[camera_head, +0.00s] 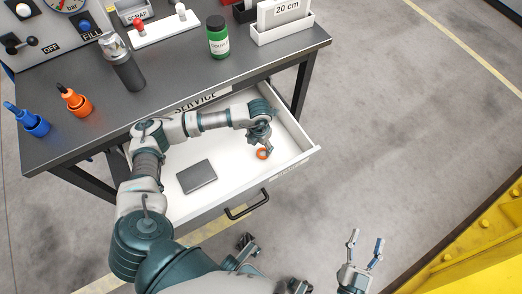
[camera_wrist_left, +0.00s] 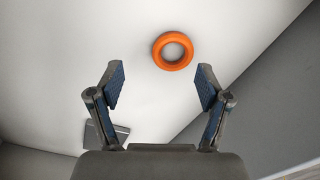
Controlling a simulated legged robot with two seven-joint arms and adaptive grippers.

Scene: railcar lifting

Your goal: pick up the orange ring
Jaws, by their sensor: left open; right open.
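The orange ring (camera_head: 262,154) lies flat on the white floor of the open drawer, near its right end. In the left wrist view the ring (camera_wrist_left: 173,51) is whole, ahead of the fingertips and between their lines, a little right of centre. My left gripper (camera_wrist_left: 160,85) is open and empty, with its two blue-padded fingers apart. In the head view my left gripper (camera_head: 265,144) is above the drawer beside the ring and partly covers it. My right gripper (camera_head: 365,246) is open and empty over the floor at the lower right, away from the drawer.
A dark grey flat block (camera_head: 197,176) lies in the drawer (camera_head: 225,185). The workbench top (camera_head: 180,80) holds a green bottle (camera_head: 217,40), a dark cylinder (camera_head: 126,70), and blue and orange holders. A yellow structure (camera_head: 470,240) stands at the lower right. The grey floor between is clear.

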